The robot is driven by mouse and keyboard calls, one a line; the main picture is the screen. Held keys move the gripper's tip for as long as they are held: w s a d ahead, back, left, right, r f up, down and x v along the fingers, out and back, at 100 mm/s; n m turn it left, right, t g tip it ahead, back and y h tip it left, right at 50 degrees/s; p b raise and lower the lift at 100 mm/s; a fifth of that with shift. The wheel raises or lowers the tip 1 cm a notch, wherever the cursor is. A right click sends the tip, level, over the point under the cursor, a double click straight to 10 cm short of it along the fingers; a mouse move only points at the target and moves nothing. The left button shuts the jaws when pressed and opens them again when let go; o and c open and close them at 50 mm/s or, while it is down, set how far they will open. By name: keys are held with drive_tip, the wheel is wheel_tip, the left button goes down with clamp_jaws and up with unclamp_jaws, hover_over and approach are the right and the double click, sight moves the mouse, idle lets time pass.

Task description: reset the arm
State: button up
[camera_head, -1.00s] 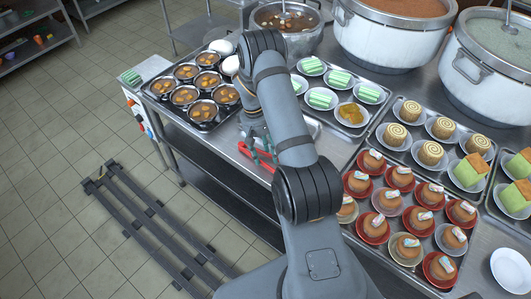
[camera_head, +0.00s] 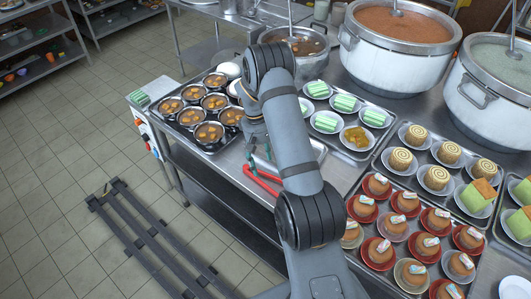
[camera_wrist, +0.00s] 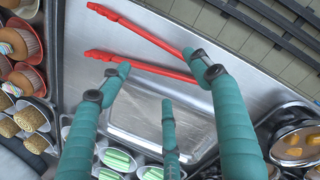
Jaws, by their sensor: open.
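My gripper (camera_wrist: 158,78) has teal fingers, spread apart and empty, pointing down at the steel counter. In the head view the gripper (camera_head: 260,160) shows only partly behind my arm. Red tongs (camera_wrist: 150,67) lie open on the counter just beyond the fingertips in the wrist view. The tongs (camera_head: 262,181) also show near the counter's front edge in the head view, partly hidden by my arm. Whether a fingertip touches them I cannot tell. An empty steel tray (camera_wrist: 150,118) lies below the fingers in the wrist view.
Bowls of brown food (camera_head: 210,132) stand left of my arm. Plates of green cakes (camera_head: 345,103), rolls (camera_head: 401,160) and brown cakes (camera_head: 378,252) fill trays at right. Large stockpots (camera_head: 395,50) stand at the back. The floor at left has a rail-like frame (camera_head: 150,240).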

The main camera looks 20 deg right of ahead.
drive_tip(key=v, duration=0.6)
drive_tip(key=shift+f, duration=0.1)
drive_tip(key=x, duration=1.1)
drive_tip(key=shift+s+d+f+p, duration=0.1)
drive_tip(key=shift+s+f+p, duration=0.05)
drive_tip(key=shift+f+p, duration=0.15)
drive_tip(key=p+v, duration=0.2)
drive_tip(key=v, duration=0.1)
drive_tip(key=s+p+v, duration=0.1)
drive_tip(key=p+v, duration=0.1)
drive_tip(key=shift+w+d+r, duration=0.1)
drive_tip(key=shift+d+r, duration=0.15)
drive_tip(key=shift+r, duration=0.05)
